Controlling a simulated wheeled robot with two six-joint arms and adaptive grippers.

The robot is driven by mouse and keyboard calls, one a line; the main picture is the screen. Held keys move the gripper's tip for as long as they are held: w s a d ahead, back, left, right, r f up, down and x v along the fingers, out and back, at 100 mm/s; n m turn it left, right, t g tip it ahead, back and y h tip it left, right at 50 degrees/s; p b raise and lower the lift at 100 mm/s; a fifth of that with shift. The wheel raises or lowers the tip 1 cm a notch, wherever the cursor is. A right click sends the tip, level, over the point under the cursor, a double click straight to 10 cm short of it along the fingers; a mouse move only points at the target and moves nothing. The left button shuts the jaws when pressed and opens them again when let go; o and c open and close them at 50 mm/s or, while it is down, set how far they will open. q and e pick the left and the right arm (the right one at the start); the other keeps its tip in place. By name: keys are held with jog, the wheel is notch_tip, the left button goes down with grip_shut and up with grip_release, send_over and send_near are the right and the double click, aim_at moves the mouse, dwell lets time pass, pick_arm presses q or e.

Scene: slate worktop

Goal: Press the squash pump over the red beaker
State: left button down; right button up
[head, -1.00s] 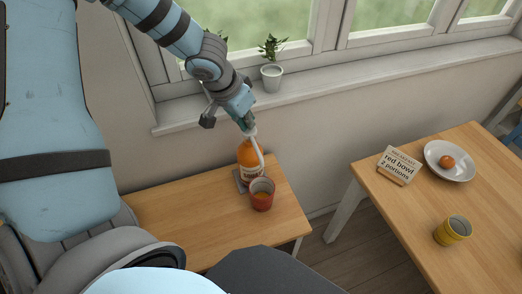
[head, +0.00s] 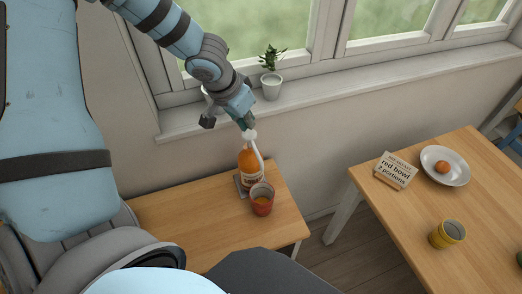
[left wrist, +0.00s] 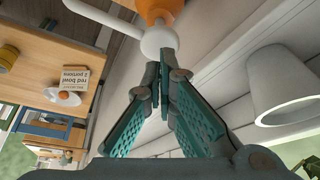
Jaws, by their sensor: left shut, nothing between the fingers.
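The squash bottle (head: 251,163) is orange with a pale label and stands upright on the small wooden table. Its white pump head (head: 249,134) has a long spout angling down over the red beaker (head: 262,202). The beaker is translucent, with some orange liquid inside. My left gripper (head: 247,126) is shut and empty, its tips at the top of the pump head. In the left wrist view the closed fingertips (left wrist: 164,55) meet or nearly meet the white pump head (left wrist: 159,41); exact contact is hard to tell. My right gripper is not in view.
A separate table (head: 395,215) at right holds a "red bowl 2 portions" sign (head: 395,171), a plate (head: 457,169) with an orange fruit and a yellow cup (head: 447,234).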

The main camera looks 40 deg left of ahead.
aim_at(250, 133)
pick_arm(q)
jog(key=shift+f+b, duration=1.55)
jog(key=shift+f, duration=0.25)
jog(key=shift+r, duration=0.2)
jog(key=shift+r+p, duration=1.65)
jog(key=shift+p, duration=0.15)
notch_tip(250, 133, up, 6)
jog(key=p, duration=0.6)
